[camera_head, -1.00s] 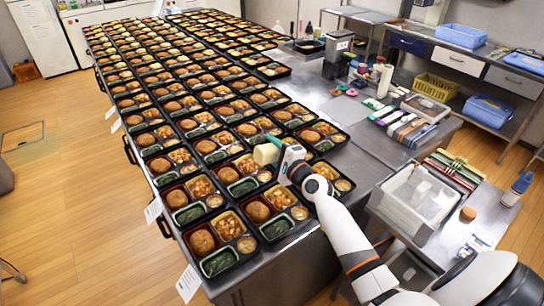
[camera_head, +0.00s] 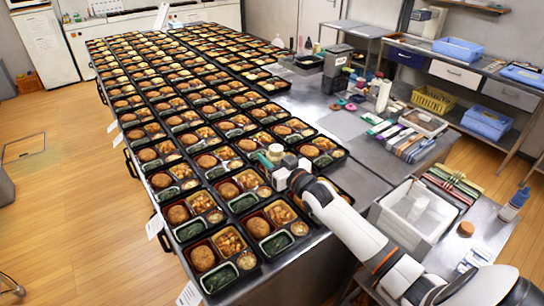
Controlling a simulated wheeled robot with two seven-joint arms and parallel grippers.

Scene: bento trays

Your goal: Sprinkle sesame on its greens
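My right gripper (camera_head: 274,160) is shut on a small cream container (camera_head: 275,151), likely the sesame shaker, and holds it above the bento trays near their right edge. A teal-green part shows at the container's side. Each black bento tray (camera_head: 262,265) holds a brown patty, an orange-brown stew, a small round pale item and dark greens in a green-rimmed compartment. Greens show in near trays, such as these greens (camera_head: 276,243) and the front-left greens (camera_head: 220,278). The gripper hides part of the trays beneath it. Sesame grains are too small to make out. My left gripper is out of view.
Rows of bento trays fill the table's left side. Bare steel (camera_head: 345,124) lies right of them.

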